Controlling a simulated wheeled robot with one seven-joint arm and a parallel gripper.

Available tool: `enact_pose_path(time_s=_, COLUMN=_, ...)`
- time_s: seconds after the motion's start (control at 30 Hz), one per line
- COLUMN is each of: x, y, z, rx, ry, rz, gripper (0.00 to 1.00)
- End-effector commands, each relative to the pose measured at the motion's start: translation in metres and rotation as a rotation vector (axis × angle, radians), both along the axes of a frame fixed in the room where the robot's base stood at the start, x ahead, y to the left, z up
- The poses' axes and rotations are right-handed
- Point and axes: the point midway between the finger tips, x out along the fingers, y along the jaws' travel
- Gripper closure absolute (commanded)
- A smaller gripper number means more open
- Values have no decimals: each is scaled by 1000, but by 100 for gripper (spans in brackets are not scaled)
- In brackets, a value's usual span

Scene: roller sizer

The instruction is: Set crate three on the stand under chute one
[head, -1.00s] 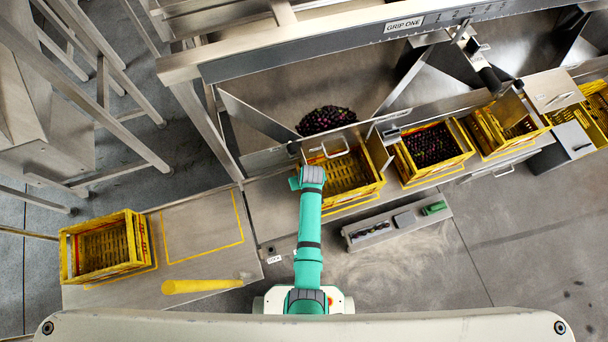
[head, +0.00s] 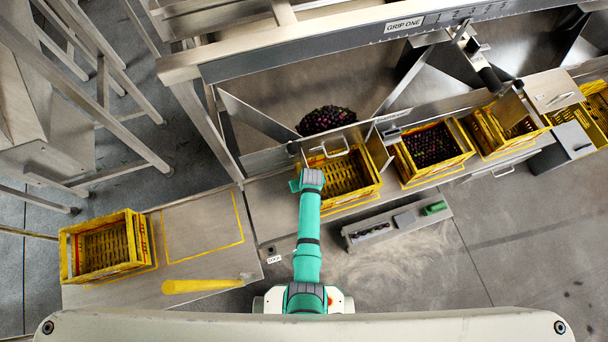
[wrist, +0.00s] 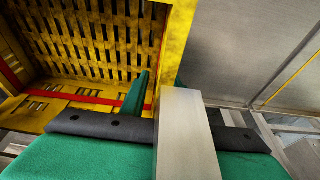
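An empty yellow slatted crate (head: 362,197) sits on the stand (head: 262,205) below the chute (head: 268,122) with a heap of dark fruit (head: 326,120). My gripper (head: 297,182) is at this crate's left end. In the wrist view my gripper (wrist: 162,82) straddles the yellow crate wall (wrist: 178,35), one green finger inside and one outside, both close against it. It looks shut on that wall. A grey bar in front hides part of the grip. Another empty yellow crate (head: 142,240) stands at far left. No crate number is legible.
The left table (head: 200,235) has an empty yellow outline and a yellow bat-like tool (head: 200,286). A crate of dark fruit (head: 405,172) and further crates (head: 485,135) stand to the right. A narrow tray (head: 370,236) lies in front. A frame beam (head: 330,40) crosses above.

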Motion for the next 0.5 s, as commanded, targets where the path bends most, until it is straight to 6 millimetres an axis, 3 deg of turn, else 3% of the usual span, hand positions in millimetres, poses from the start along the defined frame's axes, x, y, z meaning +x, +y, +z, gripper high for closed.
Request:
enact_pose_path(time_s=0.27, x=-1, y=0, z=3, rx=0, ry=1, rz=0, gripper=72)
enact_pose_path(time_s=0.5, x=-9, y=-3, z=31, rx=0, ry=-1, rz=-1, gripper=72)
